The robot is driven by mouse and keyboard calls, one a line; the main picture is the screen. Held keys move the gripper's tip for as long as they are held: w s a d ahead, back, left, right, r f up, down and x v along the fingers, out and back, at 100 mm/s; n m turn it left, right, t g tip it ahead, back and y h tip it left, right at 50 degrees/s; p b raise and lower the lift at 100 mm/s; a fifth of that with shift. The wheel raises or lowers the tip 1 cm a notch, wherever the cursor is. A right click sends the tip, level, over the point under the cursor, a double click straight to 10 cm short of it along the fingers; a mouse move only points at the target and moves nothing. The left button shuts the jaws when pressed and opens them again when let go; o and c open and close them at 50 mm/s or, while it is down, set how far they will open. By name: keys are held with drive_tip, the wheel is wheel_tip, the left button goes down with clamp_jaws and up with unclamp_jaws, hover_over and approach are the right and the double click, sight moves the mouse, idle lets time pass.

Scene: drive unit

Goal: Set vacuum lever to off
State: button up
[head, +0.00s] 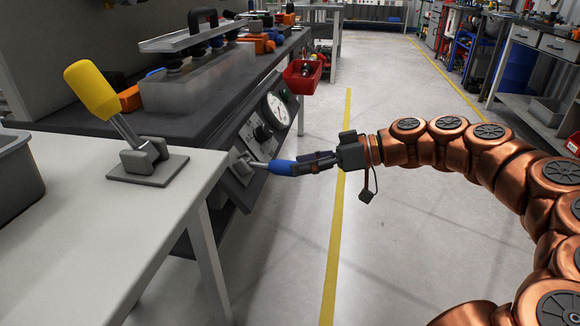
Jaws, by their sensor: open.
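A lever with a blue handle (281,167) sticks out to the right from a grey mount on the sloped front panel (255,141) of the dark workbench. A round dial gauge (278,110) and a black knob (262,133) sit above it on the panel. My gripper (305,166) reaches in from the right, its open fingers at the free end of the blue handle. I cannot tell whether they touch it. A second lever with a yellow handle (92,89) stands tilted up to the left on a grey base plate on the pale table.
The pale table (60,215) fills the lower left, with a dark bin (18,170) at its edge. A suction-cup fixture (195,38) stands on the workbench. A red bin (302,76) hangs beyond the panel. The floor (300,240) below my gripper is clear.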

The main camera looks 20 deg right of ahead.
drive_tip(key=v, duration=0.8)
idle(0.4)
drive_tip(key=s+a+r+m+g+h+p, duration=0.1)
drive_tip(key=s+a+r+g+h+p, duration=0.2)
drive_tip(key=s+a+r+p, duration=0.5)
drive_tip(key=s+a+r+m+g+h+p, duration=0.1)
drive_tip(key=s+a+r+g+h+p, duration=0.2)
drive_tip(key=a+r+p, duration=0.85)
drive_tip(key=s+d+r+m+g+h+p, duration=0.1)
drive_tip(key=s+d+r+m+h+p, duration=0.1)
drive_tip(key=s+p, duration=0.5)
drive_tip(key=s+d+r+m+g+h+p, duration=0.1)
drive_tip(key=s+d+r+m+h+p, duration=0.2)
drive_tip(key=p, duration=1.3)
drive_tip(key=s+d+m+h, duration=0.2)
drive_tip(key=s, duration=0.3)
drive_tip(key=shift+s+d, duration=0.3)
drive_tip(key=shift+d, duration=0.1)
drive_tip(key=shift+r, duration=0.15)
drive_tip(key=shift+c, duration=0.2)
